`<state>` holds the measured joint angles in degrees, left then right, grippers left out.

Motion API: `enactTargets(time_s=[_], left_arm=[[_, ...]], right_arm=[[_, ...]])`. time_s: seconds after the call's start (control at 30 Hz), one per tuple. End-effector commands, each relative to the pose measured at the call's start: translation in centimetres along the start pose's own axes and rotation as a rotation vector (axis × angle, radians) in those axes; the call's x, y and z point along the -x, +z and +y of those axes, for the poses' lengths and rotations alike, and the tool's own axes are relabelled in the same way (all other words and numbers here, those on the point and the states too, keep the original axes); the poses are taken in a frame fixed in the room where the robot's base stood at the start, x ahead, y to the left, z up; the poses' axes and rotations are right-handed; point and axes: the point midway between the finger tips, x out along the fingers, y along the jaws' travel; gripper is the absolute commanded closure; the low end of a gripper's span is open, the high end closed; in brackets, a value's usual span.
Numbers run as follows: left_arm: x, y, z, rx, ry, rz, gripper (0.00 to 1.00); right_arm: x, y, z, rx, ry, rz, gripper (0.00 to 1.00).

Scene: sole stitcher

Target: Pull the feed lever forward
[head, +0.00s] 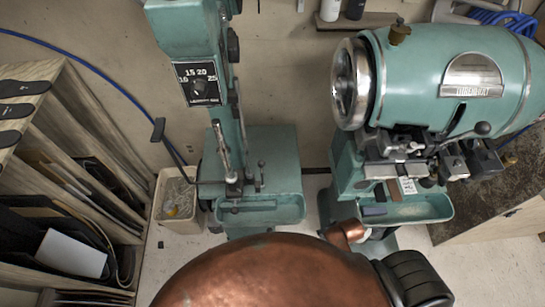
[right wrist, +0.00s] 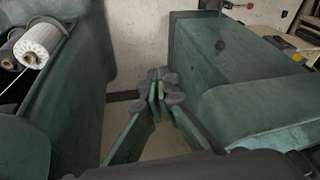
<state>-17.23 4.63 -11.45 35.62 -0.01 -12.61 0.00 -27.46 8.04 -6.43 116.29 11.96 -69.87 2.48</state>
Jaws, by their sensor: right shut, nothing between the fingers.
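Two teal machines stand side by side in the head view. The left one (head: 187,35) has a numbered dial and a long lever with a black grip (head: 157,130) sticking out to its left. I cannot tell for sure which is the feed lever. In the right wrist view my right gripper (right wrist: 161,85) is shut and empty, its tips together in the gap between teal machine bodies. My left gripper is not in view.
A wooden rack (head: 35,75) with soles and sheets stands at the left. A pale bin (head: 178,200) is beside the left machine. A workbench (head: 500,215) is at the right. In the right wrist view a white spool (right wrist: 40,45) is at the left.

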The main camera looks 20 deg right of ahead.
Motion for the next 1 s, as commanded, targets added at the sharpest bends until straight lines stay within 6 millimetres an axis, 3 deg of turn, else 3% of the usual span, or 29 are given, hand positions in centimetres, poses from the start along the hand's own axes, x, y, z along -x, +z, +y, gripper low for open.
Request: enactTargets(time_s=[0.03, 0.1, 0.3, 0.77, 0.87, 1.0], left_arm=[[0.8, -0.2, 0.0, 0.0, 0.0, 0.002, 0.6], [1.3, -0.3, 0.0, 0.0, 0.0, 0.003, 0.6], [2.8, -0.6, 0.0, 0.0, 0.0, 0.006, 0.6], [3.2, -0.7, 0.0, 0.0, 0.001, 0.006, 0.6], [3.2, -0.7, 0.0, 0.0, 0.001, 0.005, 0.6], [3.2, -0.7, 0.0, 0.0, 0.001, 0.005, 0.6]], right_arm=[[2.2, -1.0, -0.4, 0.002, -0.007, 0.013, 1.0], [4.4, -2.0, -0.9, 0.004, -0.02, 0.025, 1.0], [10.0, -5.1, -3.8, -0.012, -0.126, 0.07, 1.0], [9.8, -11.1, -10.3, -0.216, -0.529, 0.145, 1.0], [9.7, -13.6, -11.4, -0.321, -0.658, 0.165, 1.0], [10.7, -18.5, -12.2, -0.538, -0.879, 0.2, 1.0]])
